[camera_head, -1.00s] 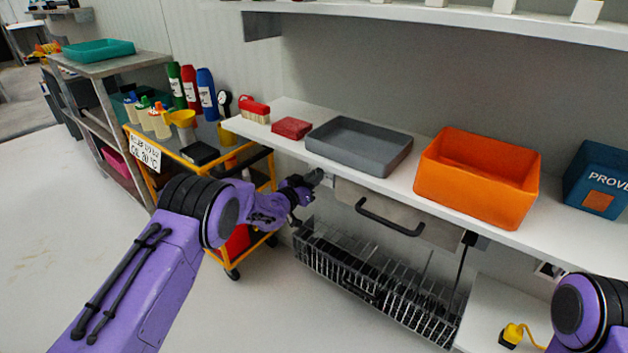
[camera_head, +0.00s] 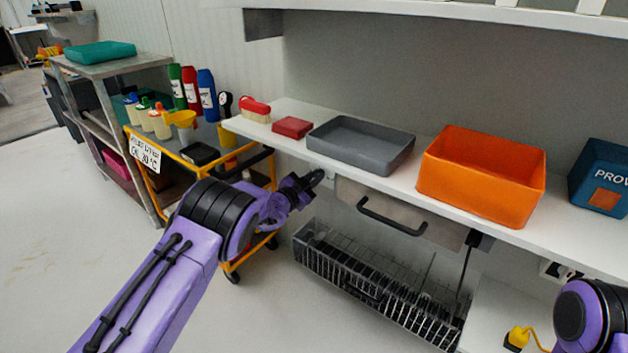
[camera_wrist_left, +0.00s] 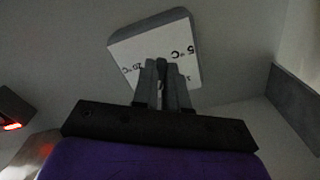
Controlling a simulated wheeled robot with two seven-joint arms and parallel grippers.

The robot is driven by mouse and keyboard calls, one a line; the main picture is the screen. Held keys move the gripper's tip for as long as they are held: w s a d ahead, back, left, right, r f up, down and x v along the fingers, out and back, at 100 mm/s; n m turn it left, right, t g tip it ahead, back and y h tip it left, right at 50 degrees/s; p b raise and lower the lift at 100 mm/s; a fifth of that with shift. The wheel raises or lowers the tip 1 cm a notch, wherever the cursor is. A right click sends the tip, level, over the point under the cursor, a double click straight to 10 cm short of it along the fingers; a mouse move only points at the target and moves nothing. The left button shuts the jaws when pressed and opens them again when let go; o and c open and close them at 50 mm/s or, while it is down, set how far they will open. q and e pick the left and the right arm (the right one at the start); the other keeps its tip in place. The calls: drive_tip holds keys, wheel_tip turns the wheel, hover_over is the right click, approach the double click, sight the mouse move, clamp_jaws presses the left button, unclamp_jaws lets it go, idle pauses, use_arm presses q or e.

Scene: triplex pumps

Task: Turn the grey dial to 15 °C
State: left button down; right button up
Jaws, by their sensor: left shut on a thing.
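A white dial plate (camera_wrist_left: 150,45) shows in the left wrist view, tilted in the picture. "20 °C" is printed on its left part and "5 °C" on its right; another mark below that is cut off by my fingers. My left gripper (camera_wrist_left: 162,66) is in front of the plate's middle, shut on the grey dial. The dial is almost wholly hidden between the fingers, so I cannot read its setting. In the head view my left gripper (camera_head: 317,178) is under the shelf's front edge, left of the black handle. My right gripper is out of view.
Above is a white shelf (camera_head: 285,107) with a grey tray (camera_head: 360,146), an orange bin (camera_head: 481,177) and a red box (camera_head: 292,127). A wire rack (camera_head: 375,283) is below. A yellow trolley (camera_head: 165,148) stands left. The floor at left is clear.

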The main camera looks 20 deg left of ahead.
use_arm(q)
drive_tip(key=shift+f, duration=0.1)
idle(0.3)
drive_tip(key=c, duration=1.2)
unclamp_jaws()
drive_tip(key=shift+o, duration=0.2)
drive_tip(key=shift+s, duration=0.1)
drive_tip(key=p+v, duration=0.2)
drive_tip(key=v, duration=0.8)
drive_tip(key=shift+s+p, duration=0.2)
drive_tip(key=shift+p, duration=0.15)
drive_tip(key=shift+a, duration=0.15)
